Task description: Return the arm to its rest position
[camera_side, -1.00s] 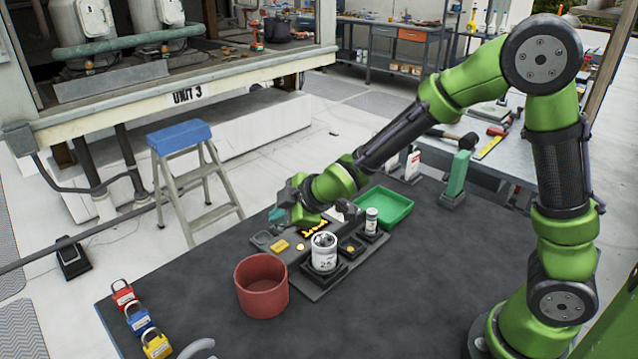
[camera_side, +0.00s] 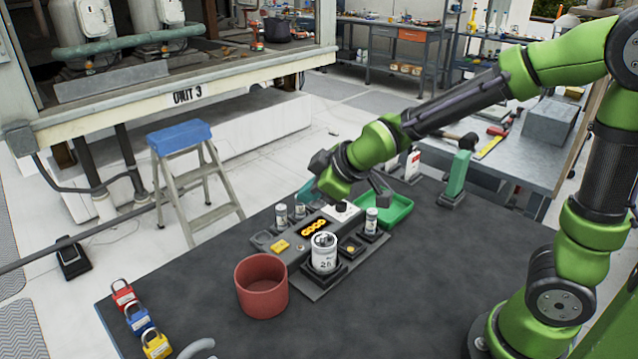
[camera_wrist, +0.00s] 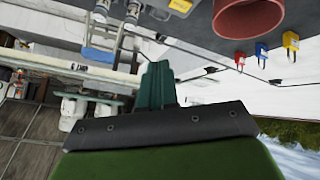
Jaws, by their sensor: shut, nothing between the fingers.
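My gripper (camera_side: 306,193) is in the side view above the back of the dark block of parts on the table, clear of the red pot. Its teal fingers also show in the wrist view (camera_wrist: 155,84), pressed together with nothing between them. My green arm reaches in from the right, raised over the table.
A red pot (camera_side: 261,288) stands left of the block. Red, blue and yellow padlocks (camera_side: 140,318) lie at the table's left edge. A green tray (camera_side: 397,209) and an upright green tool (camera_side: 457,174) are behind. The table's front middle is clear.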

